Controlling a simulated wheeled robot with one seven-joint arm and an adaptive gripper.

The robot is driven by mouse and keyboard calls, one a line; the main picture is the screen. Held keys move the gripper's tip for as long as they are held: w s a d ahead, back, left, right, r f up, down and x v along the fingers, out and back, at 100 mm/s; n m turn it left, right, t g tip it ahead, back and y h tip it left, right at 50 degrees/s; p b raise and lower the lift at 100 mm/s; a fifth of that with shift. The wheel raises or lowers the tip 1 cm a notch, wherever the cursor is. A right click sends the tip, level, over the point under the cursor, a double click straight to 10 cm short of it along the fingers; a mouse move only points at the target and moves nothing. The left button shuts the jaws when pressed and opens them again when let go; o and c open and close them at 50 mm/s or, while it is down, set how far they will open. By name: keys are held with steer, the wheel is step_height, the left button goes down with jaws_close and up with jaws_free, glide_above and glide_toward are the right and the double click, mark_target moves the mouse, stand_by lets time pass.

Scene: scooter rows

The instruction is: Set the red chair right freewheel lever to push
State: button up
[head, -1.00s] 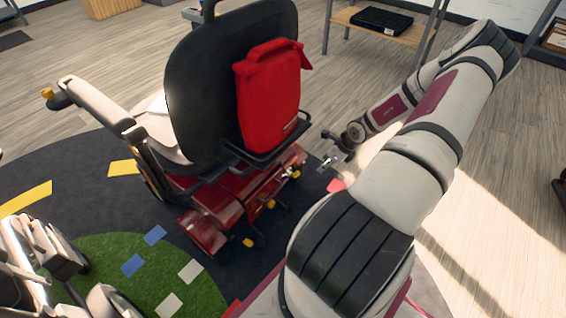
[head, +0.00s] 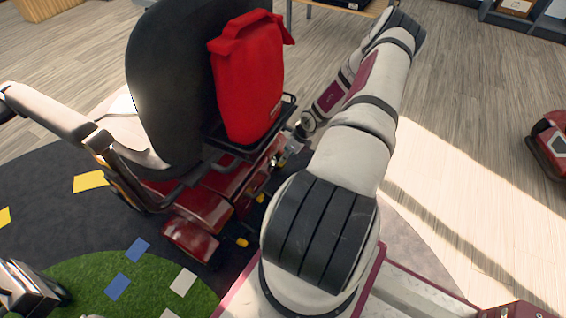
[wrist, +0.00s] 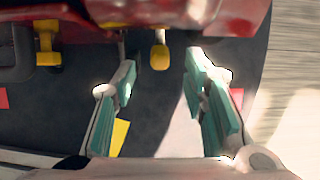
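The red chair (head: 190,242) is a power chair with a red base, black backrest and red bag, seen from behind in the head view. Yellow-tipped levers stick out low at its rear, one of them (head: 241,241) near the floor. In the wrist view a yellow lever tip (wrist: 159,57) hangs below the red body, just beyond and between my fingertips, not visibly touched. A second yellow part (wrist: 47,46) is farther left. My gripper (wrist: 160,78) is open and empty, at the chair's right rear. I cannot tell the lever's setting.
The red bag (head: 246,80) and a black rack overhang the chair's rear, close to my forearm. A dark round mat (head: 60,225) with a green patch lies below. Another red machine (head: 550,140) stands far right. Wooden floor (head: 455,130) is free on the right.

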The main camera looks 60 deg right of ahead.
steer(key=shift+b+x, duration=0.7)
steer(key=shift+x, duration=1.5)
jaws_close()
